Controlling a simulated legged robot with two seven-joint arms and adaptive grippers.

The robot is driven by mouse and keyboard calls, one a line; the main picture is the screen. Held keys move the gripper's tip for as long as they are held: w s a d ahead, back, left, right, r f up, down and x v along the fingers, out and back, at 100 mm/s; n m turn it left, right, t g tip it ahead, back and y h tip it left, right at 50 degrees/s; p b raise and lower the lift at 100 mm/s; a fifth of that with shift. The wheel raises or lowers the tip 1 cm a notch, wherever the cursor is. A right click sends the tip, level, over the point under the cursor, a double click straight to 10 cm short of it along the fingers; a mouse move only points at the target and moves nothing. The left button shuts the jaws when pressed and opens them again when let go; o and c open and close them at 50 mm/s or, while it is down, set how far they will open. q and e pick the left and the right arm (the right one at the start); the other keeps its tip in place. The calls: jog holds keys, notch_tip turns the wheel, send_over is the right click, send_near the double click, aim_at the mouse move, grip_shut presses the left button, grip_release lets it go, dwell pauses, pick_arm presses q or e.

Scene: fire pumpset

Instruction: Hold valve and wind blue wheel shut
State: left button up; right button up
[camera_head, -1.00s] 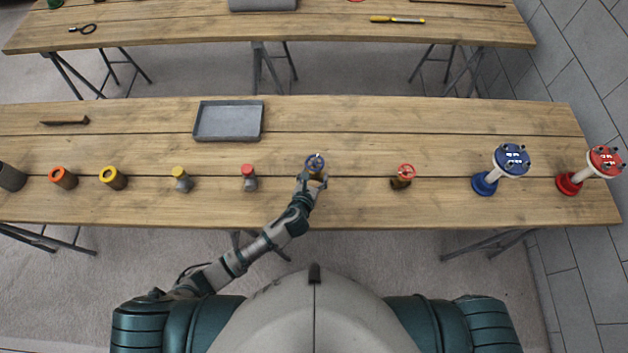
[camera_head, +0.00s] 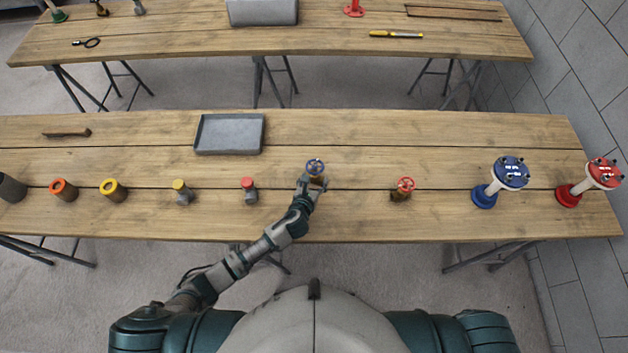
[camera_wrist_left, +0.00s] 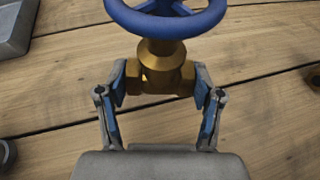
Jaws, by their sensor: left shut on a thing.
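A brass valve with a blue wheel (camera_head: 315,166) stands upright on the near table, straight ahead of me. My left gripper (camera_head: 312,184) reaches it from the front. In the left wrist view, the left gripper (camera_wrist_left: 160,95) has its two fingers on either side of the brass valve body (camera_wrist_left: 163,76) and is shut on it. The blue wheel (camera_wrist_left: 166,22) sits above the fingers, clear of them, and its top is cut off by the frame edge. My right gripper is not in view.
A similar valve with a red wheel (camera_head: 403,188) stands to the right. Further right are blue (camera_head: 508,173) and red (camera_head: 602,174) stands. A grey tray (camera_head: 230,135) lies behind left. Several cylinders and small fittings line the table's left.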

pick_arm(q)
jog(key=shift+f+b, duration=1.55)
jog(key=shift+f, duration=0.8)
jog(key=shift+r, duration=0.1)
